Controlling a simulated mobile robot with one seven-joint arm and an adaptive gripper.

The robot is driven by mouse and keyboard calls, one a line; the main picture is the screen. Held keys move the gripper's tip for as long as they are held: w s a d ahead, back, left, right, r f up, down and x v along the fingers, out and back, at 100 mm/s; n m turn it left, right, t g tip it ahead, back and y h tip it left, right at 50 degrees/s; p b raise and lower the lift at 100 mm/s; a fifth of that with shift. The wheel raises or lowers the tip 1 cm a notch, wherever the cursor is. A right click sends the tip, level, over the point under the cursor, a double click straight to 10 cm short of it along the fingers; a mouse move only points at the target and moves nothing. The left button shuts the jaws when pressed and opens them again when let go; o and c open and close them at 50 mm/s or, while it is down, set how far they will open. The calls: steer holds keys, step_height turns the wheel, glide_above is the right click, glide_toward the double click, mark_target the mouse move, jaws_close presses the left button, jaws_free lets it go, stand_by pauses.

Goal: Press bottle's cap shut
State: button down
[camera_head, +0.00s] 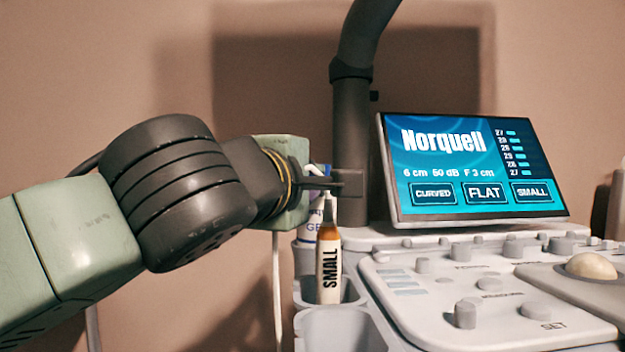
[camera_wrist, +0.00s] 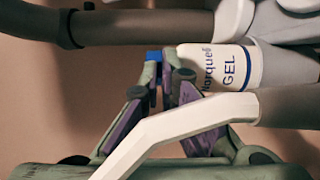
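The white gel bottle (camera_head: 308,234) with blue lettering stands in a holder at the left side of the console, partly behind the probe marked SMALL. A bit of its blue cap (camera_head: 319,168) shows just behind my gripper. In the wrist view the gel bottle (camera_wrist: 222,66) lies sideways in the picture, its cap end to the left. A blue piece of the cap (camera_wrist: 153,55) shows beside my fingertips, which hide the rest. My gripper (camera_head: 345,184) is at cap height, its fingers close together with nothing seen held. I cannot tell whether it touches the cap or how far the cap is open.
The SMALL probe (camera_head: 329,268) stands upright in front of the bottle, close below my gripper. A dark vertical post (camera_head: 351,130) rises just behind my fingertips. The screen (camera_head: 470,165) and control panel (camera_head: 490,285) are to the right. In the wrist view a white bent bar (camera_wrist: 170,127) crosses in front.

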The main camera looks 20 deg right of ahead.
steer(key=c, duration=1.8)
jaws_free()
steer(key=shift+s+a, duration=0.1)
steer(key=v, duration=1.1)
steer(key=shift+s+a, duration=0.25)
steer(key=shift+s, duration=0.05)
